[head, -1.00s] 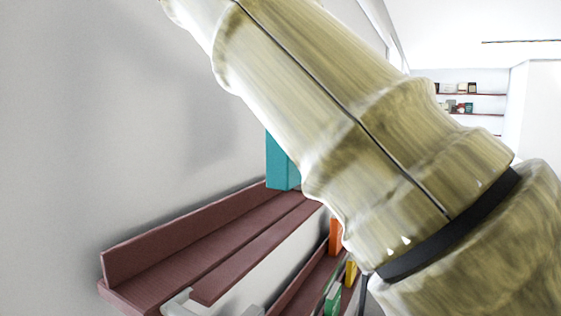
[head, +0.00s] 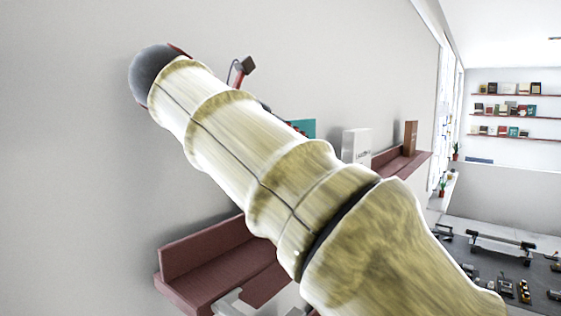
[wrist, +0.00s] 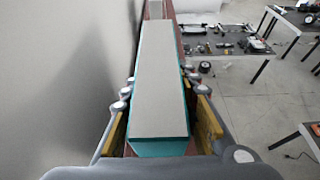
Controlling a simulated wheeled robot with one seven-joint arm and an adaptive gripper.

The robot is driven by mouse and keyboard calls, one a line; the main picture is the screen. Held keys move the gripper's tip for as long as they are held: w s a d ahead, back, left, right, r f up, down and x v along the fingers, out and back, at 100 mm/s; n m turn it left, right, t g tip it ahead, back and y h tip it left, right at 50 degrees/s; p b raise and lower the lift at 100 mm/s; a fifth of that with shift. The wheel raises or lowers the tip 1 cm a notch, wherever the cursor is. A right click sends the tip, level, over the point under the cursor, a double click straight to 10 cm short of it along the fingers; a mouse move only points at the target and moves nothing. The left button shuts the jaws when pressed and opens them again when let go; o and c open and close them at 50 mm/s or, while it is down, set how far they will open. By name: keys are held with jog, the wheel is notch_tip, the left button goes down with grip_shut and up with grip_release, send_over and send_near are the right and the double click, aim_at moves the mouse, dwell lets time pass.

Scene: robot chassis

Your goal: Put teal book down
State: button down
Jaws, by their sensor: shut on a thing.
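The teal book (wrist: 158,90) is in the wrist view, its pale page edge facing the camera and teal covers at its sides. My gripper (wrist: 162,128) has its yellow pads on both sides of the book and is shut on it. In the head view a small part of the teal book (head: 303,128) shows behind my arm; the rest is hidden. The dark red wall shelf (head: 205,258) runs along the wall below it. Whether the book touches the shelf cannot be told.
A white book (head: 356,145) and a brown book (head: 410,138) stand farther along the shelf. The grey wall (wrist: 60,70) is close on the left in the wrist view. Dark tables (wrist: 225,42) stand to the right beyond open floor.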

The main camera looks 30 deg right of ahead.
jog(key=shift+w+a+f, duration=0.1)
jog(key=shift+w+f, duration=0.1)
jog(key=shift+f, duration=0.8)
jog(key=shift+w+a+f, duration=0.1)
jog(key=shift+w+f, duration=0.05)
jog(key=shift+f, duration=0.85)
jog(key=shift+w+f, duration=0.1)
jog(key=shift+f, duration=0.05)
jog(key=c, duration=1.5)
grip_release()
jog(key=shift+f, duration=0.1)
jog(key=shift+o, duration=0.6)
jog(key=v, duration=1.2)
jog(key=shift+b, duration=0.3)
